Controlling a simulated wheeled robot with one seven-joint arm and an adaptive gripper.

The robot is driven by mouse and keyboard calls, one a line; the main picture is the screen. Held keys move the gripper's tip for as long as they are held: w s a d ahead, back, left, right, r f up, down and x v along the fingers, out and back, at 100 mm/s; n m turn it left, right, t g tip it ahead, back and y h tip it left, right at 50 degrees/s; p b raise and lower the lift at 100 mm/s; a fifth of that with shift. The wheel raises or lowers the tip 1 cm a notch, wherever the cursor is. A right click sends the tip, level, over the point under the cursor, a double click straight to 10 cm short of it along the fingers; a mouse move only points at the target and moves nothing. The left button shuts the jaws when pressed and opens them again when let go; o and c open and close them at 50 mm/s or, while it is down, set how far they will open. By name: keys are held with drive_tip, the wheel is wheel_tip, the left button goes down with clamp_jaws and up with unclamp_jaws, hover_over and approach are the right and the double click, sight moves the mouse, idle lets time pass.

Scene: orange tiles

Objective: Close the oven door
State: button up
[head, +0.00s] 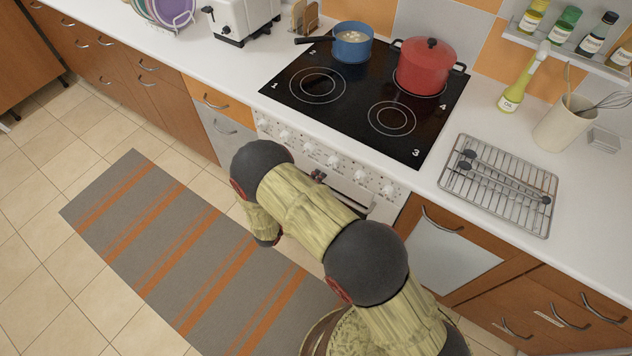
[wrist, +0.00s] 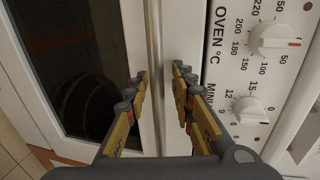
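The oven (head: 335,170) is set under the black cooktop, its front mostly hidden behind my arm in the head view. In the wrist view the oven door (wrist: 128,45) fills the left side, with a white frame and dark glass (wrist: 70,70). A narrow line runs between the door's edge and the knob panel (wrist: 225,60); I cannot tell exactly how far the door stands open. My gripper (wrist: 160,75) is at the oven front, its yellow-padded fingers apart on either side of a pale upright strip. I cannot tell whether they touch it.
A red pot (head: 425,68) and a blue pan (head: 352,45) stand on the cooktop (head: 340,105). A wire rack (head: 470,195) with tongs lies on the counter to the right. A grey and orange striped rug (head: 150,215) covers the floor in front; bare tiles (head: 40,250) are clear at left.

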drive_tip(key=shift+s+a, duration=0.1)
drive_tip(key=v, duration=1.1)
drive_tip(key=shift+s+a, duration=0.25)
drive_tip(key=shift+s, duration=0.1)
